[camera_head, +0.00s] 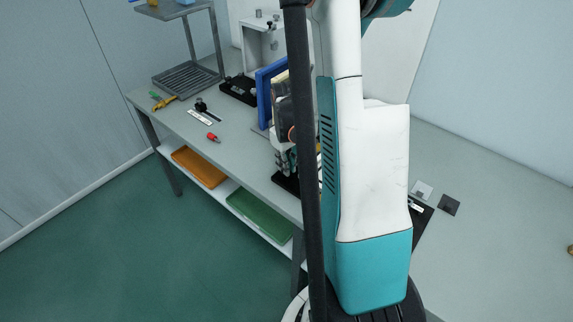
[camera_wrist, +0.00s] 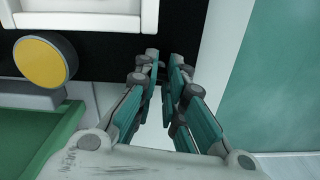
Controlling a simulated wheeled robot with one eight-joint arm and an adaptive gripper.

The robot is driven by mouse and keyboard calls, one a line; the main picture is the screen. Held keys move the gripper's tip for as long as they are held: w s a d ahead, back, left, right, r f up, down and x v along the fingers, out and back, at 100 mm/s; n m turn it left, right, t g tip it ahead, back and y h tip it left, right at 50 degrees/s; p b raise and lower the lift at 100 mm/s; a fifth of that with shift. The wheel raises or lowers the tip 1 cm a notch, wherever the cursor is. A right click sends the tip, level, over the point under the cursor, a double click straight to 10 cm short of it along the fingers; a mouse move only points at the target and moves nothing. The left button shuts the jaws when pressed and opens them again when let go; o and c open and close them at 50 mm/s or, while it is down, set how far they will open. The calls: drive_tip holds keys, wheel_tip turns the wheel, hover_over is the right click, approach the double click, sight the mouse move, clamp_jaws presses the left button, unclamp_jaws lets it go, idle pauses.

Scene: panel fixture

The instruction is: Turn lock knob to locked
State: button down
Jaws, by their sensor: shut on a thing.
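My gripper (camera_wrist: 164,66) has its two teal-padded fingers close together at the tips, against a dark panel (camera_wrist: 112,46) in the wrist view. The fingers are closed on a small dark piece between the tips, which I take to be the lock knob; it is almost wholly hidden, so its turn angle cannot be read. In the head view my gripper (camera_head: 285,160) is low over the near right part of the workbench (camera_head: 236,150), partly covered by my arm. The knob cannot be made out there.
A yellow round button (camera_wrist: 42,62) with a dark rim is left of my gripper. A blue frame (camera_head: 264,97) stands behind it. A red item (camera_head: 213,137) and a yellow tool (camera_head: 164,103) lie on the bench. An orange tray (camera_head: 198,167) and green tray (camera_head: 259,215) are below.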

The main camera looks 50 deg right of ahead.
drive_tip(key=m, duration=0.4)
drive_tip(key=shift+d+b, duration=0.1)
drive_tip(key=shift+b, duration=0.25)
drive_tip(key=m, duration=0.8)
drive_tip(key=shift+b, duration=0.4)
drive_tip(key=shift+m, duration=2.2)
drive_tip(key=c, duration=1.9)
unclamp_jaws()
drive_tip(key=shift+r, duration=0.1)
drive_tip(key=shift+c, duration=0.2)
